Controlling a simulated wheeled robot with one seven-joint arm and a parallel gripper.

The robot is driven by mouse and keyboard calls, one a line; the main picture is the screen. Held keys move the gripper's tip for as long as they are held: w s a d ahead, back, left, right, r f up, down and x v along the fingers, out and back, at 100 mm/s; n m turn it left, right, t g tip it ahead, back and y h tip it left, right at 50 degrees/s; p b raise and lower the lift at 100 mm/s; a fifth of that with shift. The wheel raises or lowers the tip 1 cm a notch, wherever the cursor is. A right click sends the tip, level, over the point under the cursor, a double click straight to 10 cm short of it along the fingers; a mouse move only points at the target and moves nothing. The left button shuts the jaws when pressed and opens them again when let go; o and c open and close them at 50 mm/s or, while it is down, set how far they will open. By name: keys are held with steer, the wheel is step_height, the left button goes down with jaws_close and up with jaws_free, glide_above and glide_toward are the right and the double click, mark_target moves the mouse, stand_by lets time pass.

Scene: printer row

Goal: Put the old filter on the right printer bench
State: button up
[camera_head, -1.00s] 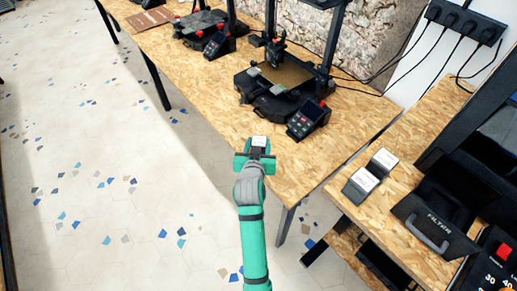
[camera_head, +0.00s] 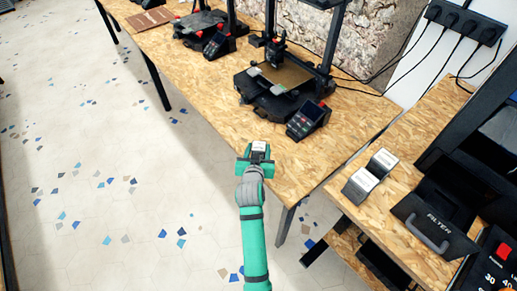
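My gripper (camera_head: 258,159) is at the front edge of the wooden printer bench (camera_head: 220,108), in front of the right printer. A small dark block with a pale label (camera_head: 259,147) sits between its fingers and looks held; I take it to be the old filter. The fingers hide most of it, and I cannot tell whether it touches the bench top. Two similar dark blocks with pale labels, one nearer (camera_head: 361,183) and one farther (camera_head: 382,161), lie on the separate right-hand bench (camera_head: 408,178).
The right printer (camera_head: 284,78) with its control screen (camera_head: 307,120) stands behind my gripper. Another printer (camera_head: 203,25) stands farther left. An open black drawer marked FILTER (camera_head: 436,222) is at the right. Bare bench top lies left and right of my gripper.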

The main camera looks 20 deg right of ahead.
steer(key=shift+o, duration=1.1)
steer(key=shift+r, duration=0.2)
steer(key=v, duration=1.2)
steer(key=s+a+f+n+t+y, duration=0.1)
steer(key=s+a+f+n+y, duration=0.15)
steer(key=s+a, duration=0.4)
steer(key=s+a+f+n+t+y, duration=0.1)
steer(key=s+a+f, duration=0.3)
steer(key=s, duration=0.5)
steer(key=s+a+r+y, duration=0.1)
steer(key=s+a+r, duration=0.1)
steer(key=s, duration=0.7)
steer(key=s+a+r+n+t+y, duration=0.1)
steer(key=s+a+r, duration=0.1)
steer(key=s, duration=0.7)
steer(key=shift+a+r, duration=0.3)
steer(key=shift+r, duration=0.6)
